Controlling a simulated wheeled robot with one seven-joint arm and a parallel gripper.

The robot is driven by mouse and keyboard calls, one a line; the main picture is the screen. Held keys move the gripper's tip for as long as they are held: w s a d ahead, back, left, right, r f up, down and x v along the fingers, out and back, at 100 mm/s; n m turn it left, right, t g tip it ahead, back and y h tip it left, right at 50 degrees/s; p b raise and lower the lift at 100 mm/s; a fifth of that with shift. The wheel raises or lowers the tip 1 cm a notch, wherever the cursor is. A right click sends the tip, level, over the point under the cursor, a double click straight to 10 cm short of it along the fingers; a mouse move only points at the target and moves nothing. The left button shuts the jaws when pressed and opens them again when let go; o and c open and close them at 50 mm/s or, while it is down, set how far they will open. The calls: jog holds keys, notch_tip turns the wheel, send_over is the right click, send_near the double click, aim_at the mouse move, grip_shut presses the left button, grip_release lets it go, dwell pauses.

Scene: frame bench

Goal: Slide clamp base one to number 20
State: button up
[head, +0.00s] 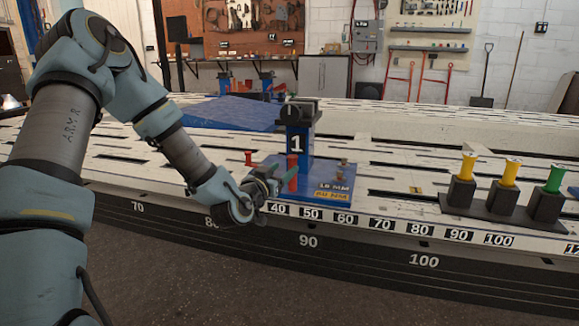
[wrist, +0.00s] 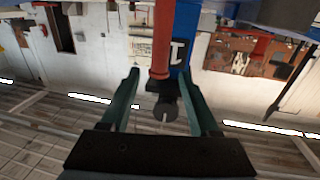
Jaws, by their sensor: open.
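Clamp base one is a blue plate (head: 325,190) on the slotted white bench, with a blue column marked 1 (head: 296,143) and a dark clamp head on top. Its front edge lies behind the scale numbers 40 to 60. A red upright handle (head: 292,172) stands on its left part. My gripper (head: 272,182) is at the plate's left front, close to the handle. In the wrist view, my gripper (wrist: 159,78) has its fingers apart, with the red handle (wrist: 161,40) showing between them; I cannot tell whether they touch. Number 20 is not visible; my arm covers the scale left of 40.
The scale strip (head: 400,228) runs along the bench's front edge. A black rack (head: 490,208) with yellow and green spools stands at the right. A small red peg (head: 248,158) is left of the plate. A blue sheet (head: 232,113) lies behind. Bench slots between plate and rack look clear.

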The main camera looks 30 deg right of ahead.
aim_at(297, 158)
jog(key=b+x, duration=0.2)
jog(key=x, duration=0.7)
jog(key=shift+w+d+b, duration=0.2)
jog(key=shift+d+b, duration=0.05)
jog(key=shift+b, duration=0.1)
grip_shut()
dwell(0.9)
